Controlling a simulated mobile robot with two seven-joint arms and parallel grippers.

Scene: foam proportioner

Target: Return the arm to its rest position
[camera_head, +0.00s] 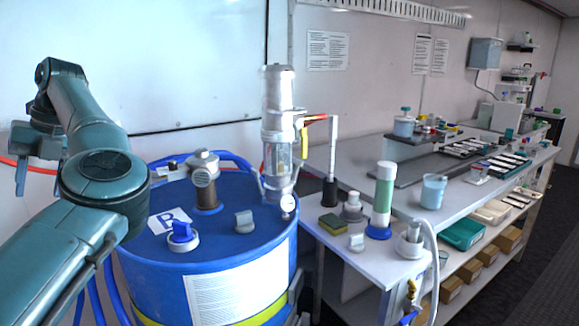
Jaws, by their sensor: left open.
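My left arm (100,180) comes in from the lower left, rises beside the blue drum and bends back at the upper left. My left gripper (22,168) is at the far left, in front of the white wall, with a finger pointing down. It is open, and nothing shows between its fingers. It is apart from the drum and the bench. My right gripper is not in view.
The blue drum (147,285) carries a clear-bodied pump (280,130), a grey fitting (205,180) and a blue-handled cap (182,236). A red hose (40,168) runs behind my arm. The bench (450,195) at right holds bottles, cups and trays. Floor is clear at far right.

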